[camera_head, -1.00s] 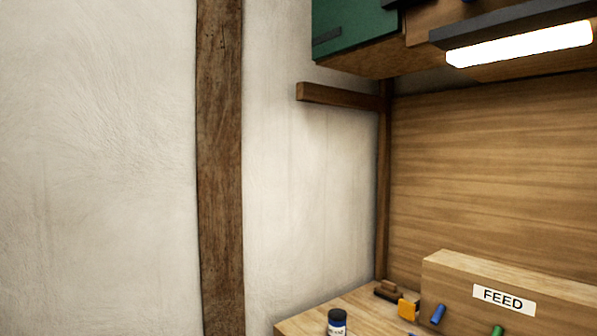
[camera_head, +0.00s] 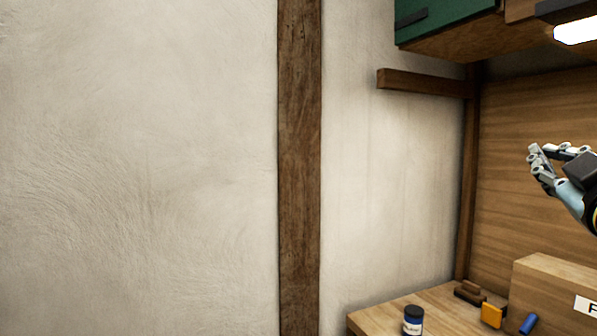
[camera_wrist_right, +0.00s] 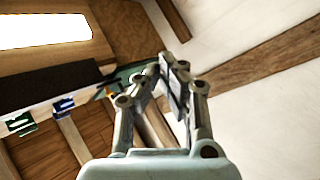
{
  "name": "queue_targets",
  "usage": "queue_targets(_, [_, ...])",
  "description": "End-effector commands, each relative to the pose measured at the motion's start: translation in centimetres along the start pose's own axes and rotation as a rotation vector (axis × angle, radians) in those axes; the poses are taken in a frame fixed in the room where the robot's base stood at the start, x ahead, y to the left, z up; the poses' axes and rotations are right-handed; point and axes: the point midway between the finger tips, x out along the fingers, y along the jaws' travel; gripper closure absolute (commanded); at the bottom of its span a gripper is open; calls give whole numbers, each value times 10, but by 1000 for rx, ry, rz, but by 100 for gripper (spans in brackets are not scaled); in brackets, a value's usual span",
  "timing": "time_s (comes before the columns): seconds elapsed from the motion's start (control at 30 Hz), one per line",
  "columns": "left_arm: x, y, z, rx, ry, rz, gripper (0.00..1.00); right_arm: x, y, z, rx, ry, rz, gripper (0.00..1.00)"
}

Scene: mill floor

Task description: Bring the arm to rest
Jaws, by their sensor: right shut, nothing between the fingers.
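My right gripper (camera_head: 536,160) has come in at the right edge of the head view, raised in front of the wooden back panel and above the workbench. Its fingers are shut with nothing between them. In the right wrist view the gripper (camera_wrist_right: 172,75) shows its two fingers meeting at the tips, with no object held. My left gripper is in neither view.
The workbench (camera_head: 375,318) at the lower right carries a dark-lidded jar (camera_head: 413,320), an orange block (camera_head: 491,315), a blue cylinder (camera_head: 528,324) and a wooden box (camera_head: 545,293). A green cabinet (camera_head: 450,24) and a lit lamp (camera_head: 577,31) hang above. A plaster wall (camera_head: 140,170) fills the left.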

Motion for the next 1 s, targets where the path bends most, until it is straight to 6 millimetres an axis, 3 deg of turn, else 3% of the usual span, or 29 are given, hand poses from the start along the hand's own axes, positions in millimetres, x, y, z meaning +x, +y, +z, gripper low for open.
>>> queue_targets(0.03, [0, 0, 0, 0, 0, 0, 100, -21, -22, 33, 53, -128, -66, 100])
queue_targets(0.1, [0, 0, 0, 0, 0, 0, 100, -54, -50, 73, 117, -303, -154, 100])
queue_targets(0.2, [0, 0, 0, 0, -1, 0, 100, -112, -88, 121, 189, -547, -287, 100])
queue_targets(0.3, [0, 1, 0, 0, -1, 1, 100, -175, -118, 153, 240, -763, -414, 100])
queue_targets(0.5, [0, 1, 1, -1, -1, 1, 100, -285, -152, 180, 296, -1084, -621, 100])
queue_targets(0.7, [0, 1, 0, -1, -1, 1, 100, -377, -165, 180, 322, -1329, -799, 100])
queue_targets(0.73, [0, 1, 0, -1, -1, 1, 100, -390, -166, 180, 323, -1363, -824, 100])
queue_targets(0.87, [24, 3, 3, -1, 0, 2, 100, -394, -214, 236, 316, -1370, -815, 100])
queue_targets(1.0, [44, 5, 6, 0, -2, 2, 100, -411, -260, 293, 312, -1392, -816, 100])
